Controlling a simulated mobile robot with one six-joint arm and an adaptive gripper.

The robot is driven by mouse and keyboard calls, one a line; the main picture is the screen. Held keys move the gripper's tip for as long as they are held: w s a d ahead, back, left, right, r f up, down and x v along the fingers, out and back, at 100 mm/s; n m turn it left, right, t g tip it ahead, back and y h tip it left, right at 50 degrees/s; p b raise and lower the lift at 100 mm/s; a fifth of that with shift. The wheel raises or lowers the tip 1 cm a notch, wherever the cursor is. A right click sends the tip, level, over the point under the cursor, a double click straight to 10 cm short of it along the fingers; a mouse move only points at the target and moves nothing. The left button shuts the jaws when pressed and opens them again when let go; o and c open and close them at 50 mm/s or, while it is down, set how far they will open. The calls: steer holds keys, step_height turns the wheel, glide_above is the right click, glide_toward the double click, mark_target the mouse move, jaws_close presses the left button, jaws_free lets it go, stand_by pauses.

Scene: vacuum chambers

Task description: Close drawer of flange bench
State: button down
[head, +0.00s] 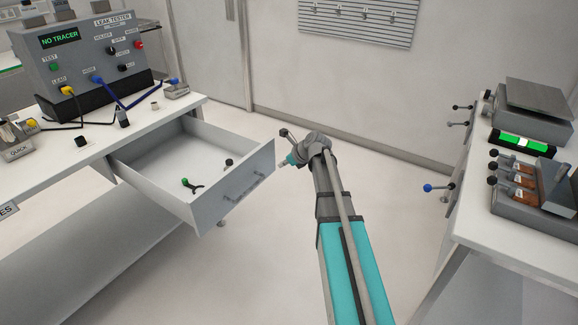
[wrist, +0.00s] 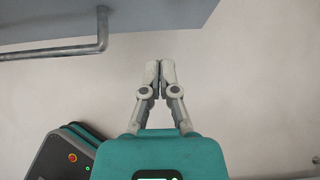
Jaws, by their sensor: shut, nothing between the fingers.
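The flange bench drawer (head: 222,185) stands pulled out from under the left bench top (head: 40,150). Its front panel carries a bar handle (head: 243,188). Inside it lie a green-tipped dark piece (head: 192,186) and a small dark knob (head: 229,162). My gripper (head: 281,163) is small and partly unclear in the head view, just right of the drawer front's far end. In the wrist view my gripper (wrist: 160,66) is shut and empty, its tips apart from the drawer front (wrist: 130,14). The handle (wrist: 60,51) is left of the tips.
A leak tester (head: 85,50) and several fittings stand on the left bench. A right bench (head: 480,205) holds a scale (head: 535,100) and a block with several levers (head: 535,190); knobbed levers (head: 437,187) jut from its side. Pale floor (head: 270,260) lies open between the benches.

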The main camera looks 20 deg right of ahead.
mark_target(266, 164)
steer(key=w+a, duration=0.1)
steer(key=w+a+f+b, duration=0.1)
steer(key=w+a+f, duration=0.1)
steer(key=w, duration=0.1)
steer(key=shift+f+b, duration=0.1)
steer(key=shift+b, duration=0.2)
steer(key=shift+w+a, duration=0.35)
steer(key=shift+w, duration=0.15)
steer(key=shift+d, duration=0.2)
steer(key=shift+a, duration=0.1)
steer(key=shift+w, duration=0.2)
